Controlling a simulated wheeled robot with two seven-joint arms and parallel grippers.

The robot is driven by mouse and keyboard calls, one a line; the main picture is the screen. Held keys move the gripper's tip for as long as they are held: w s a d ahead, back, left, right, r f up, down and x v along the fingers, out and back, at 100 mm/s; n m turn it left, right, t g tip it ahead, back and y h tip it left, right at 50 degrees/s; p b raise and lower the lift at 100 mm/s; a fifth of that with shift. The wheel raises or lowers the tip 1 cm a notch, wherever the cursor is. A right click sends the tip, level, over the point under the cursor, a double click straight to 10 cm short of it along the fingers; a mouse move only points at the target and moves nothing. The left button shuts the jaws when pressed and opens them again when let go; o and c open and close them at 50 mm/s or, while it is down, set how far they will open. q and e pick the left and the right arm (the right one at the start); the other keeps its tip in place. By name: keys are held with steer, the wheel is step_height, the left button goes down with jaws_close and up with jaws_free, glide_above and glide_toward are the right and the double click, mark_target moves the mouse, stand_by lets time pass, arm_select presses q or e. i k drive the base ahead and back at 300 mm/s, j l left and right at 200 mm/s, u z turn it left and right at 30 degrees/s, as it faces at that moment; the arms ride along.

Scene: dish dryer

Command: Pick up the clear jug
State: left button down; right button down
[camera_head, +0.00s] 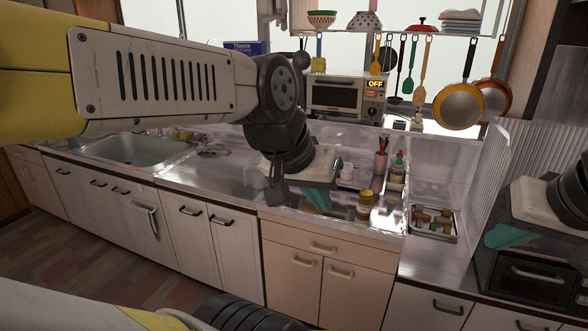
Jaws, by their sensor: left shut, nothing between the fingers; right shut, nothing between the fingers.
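I cannot make out a clear jug in the head view; part of the counter is hidden behind my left arm and gripper. My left gripper (319,201) has a white body and teal fingers. It is shut and empty over the middle of the counter, left of a yellow-lidded jar (365,198).
A sink (135,150) is set in the steel counter at left. A toaster oven (336,96), a red utensil holder (380,166) and a sauce bottle (398,167) stand at the back. A small tray (456,238) of items lies at right. Pans (458,106) hang above.

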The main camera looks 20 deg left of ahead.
mark_target(259, 181)
steer(key=u, duration=0.7)
